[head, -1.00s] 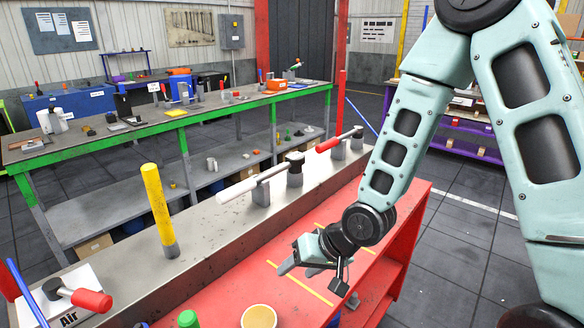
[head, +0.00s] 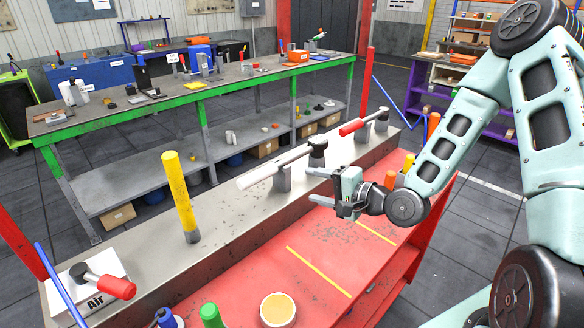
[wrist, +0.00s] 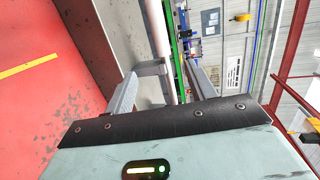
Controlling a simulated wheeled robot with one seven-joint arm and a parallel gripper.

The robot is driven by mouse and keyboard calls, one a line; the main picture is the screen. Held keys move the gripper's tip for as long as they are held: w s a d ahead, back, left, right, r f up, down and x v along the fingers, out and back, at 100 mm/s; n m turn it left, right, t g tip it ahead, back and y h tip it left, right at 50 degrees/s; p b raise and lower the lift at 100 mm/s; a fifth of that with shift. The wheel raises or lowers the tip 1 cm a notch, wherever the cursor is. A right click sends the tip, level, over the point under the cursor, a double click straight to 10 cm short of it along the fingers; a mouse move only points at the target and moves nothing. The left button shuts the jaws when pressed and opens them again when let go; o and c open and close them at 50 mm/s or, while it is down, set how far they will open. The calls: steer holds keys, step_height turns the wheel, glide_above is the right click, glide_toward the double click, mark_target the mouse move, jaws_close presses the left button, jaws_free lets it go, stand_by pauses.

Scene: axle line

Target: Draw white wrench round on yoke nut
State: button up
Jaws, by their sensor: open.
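The white-handled wrench (head: 268,170) lies along the grey bench top in the head view. Its dark head sits on the yoke nut (head: 318,152) at its right end, and a grey post (head: 282,179) stands under the handle. My gripper (head: 314,186) is open and empty, at the near side of the wrench by the nut end. In the wrist view the pale handle (wrist: 164,40) runs up the picture between the two fingers of my gripper (wrist: 163,82). I cannot tell how far it is from the fingertips.
A yellow post (head: 181,195) rises left of the white wrench. A tan-topped tin (head: 278,310) and green bottle (head: 211,316) stand on the red shelf (head: 240,270).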

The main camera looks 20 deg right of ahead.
steer(key=b, duration=0.1)
steer(key=f+b, duration=0.1)
steer(key=b, duration=0.1)
steer(key=shift+w+a, duration=0.25)
glide_toward(268, 174)
steer(key=x, duration=0.4)
steer(key=shift+s+a+f+b, duration=0.1)
steer(key=shift+a+f+b, duration=0.1)
steer(key=shift+a+b, duration=0.15)
steer(key=p+x, duration=0.1)
steer(key=x, duration=0.1)
steer(key=p+x, duration=0.1)
steer(key=x, duration=0.1)
steer(key=shift+w+d+r, duration=0.15)
steer(key=shift+w, duration=0.35)
steer(key=shift+w+p, duration=0.25)
steer(key=shift+p, duration=0.05)
steer(key=shift+f, duration=0.2)
jaws_close()
steer(key=shift+r, duration=0.1)
